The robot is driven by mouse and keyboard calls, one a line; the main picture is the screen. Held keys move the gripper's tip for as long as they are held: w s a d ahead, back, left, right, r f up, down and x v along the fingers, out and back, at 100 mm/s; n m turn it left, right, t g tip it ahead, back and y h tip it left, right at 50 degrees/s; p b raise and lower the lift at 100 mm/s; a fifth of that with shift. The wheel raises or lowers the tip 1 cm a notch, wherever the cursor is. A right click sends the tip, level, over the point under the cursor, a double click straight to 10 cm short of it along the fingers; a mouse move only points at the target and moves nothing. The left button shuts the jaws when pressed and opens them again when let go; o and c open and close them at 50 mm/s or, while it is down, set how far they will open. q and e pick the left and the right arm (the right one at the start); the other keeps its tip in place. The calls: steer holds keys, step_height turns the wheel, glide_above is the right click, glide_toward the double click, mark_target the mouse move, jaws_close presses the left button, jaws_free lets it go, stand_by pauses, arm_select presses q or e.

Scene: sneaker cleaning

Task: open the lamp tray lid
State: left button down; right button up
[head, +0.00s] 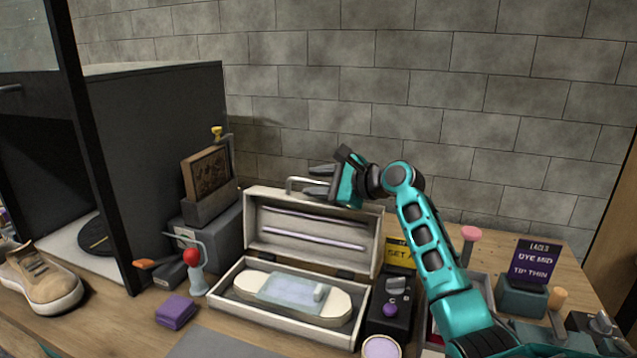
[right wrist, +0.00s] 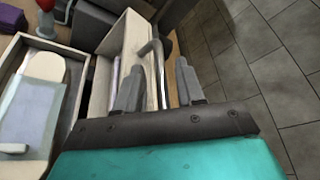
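The lamp tray (head: 252,319) is a pale box with a dark base on the table. Its lid (head: 260,239) stands raised, about upright, at the tray's back edge, with two pale purple lamp tubes on its inner face. A cream, sole-shaped piece (head: 333,305) with a pale blue pad lies in the tray. The metal lid handle (head: 290,184) is at the lid's top edge. My right gripper (head: 320,180) is beside the handle with its fingers apart. In the right wrist view the handle (right wrist: 152,48) reaches between the two fingertips. My left gripper is out of view.
A black knob box (head: 404,306) stands right of the tray, with a laces sign (head: 533,263) further right. A red-topped bottle (head: 197,280), a purple block (head: 176,312) and a sneaker (head: 42,280) are to the left. A brick wall (head: 480,110) rises behind.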

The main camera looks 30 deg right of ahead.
steer(key=shift+c, duration=0.3)
jaws_close()
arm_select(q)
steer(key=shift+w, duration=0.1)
